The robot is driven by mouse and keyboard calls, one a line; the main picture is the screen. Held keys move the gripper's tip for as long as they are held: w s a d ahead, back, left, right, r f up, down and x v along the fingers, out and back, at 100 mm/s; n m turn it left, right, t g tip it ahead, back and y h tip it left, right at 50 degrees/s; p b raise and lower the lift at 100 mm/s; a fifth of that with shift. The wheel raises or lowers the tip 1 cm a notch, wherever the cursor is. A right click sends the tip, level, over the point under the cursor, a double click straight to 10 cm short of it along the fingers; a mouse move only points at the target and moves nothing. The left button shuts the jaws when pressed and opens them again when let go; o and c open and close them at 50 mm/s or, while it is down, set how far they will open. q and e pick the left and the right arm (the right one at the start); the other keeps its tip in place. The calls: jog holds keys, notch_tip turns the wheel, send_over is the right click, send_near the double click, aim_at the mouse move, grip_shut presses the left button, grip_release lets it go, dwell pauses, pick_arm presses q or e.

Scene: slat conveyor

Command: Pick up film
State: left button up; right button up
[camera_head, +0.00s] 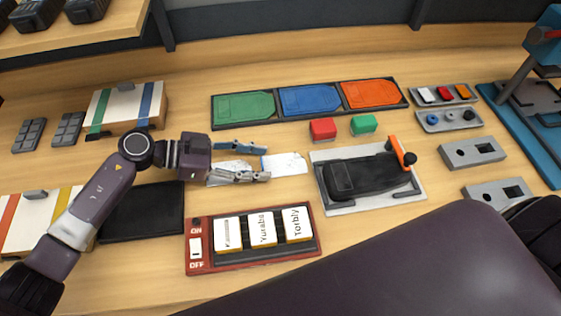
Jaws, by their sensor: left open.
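A thin white sheet (287,163), which looks like the film, lies flat on the table in the middle. Faint marks show on it. A second whitish piece (232,166) shows between the fingers of my left gripper (266,162), partly hidden by them. I cannot tell whether the two are one sheet. My left gripper is open, with one finger behind and one in front of the white pieces, its tips pointing right. It holds nothing that I can see. My right gripper is not in view.
A black device on a grey plate (408,188) stands right of the sheet. Behind lie green, blue and orange panels (310,100) and red and green blocks (323,129). A red ON/OFF box (257,262) with labelled cards is in front. A black pad (143,213) lies left.

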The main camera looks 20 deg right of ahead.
pick_arm(q)
jog(key=shift+a, duration=0.1)
jog(key=c, duration=0.9)
jog(key=shift+r, duration=0.1)
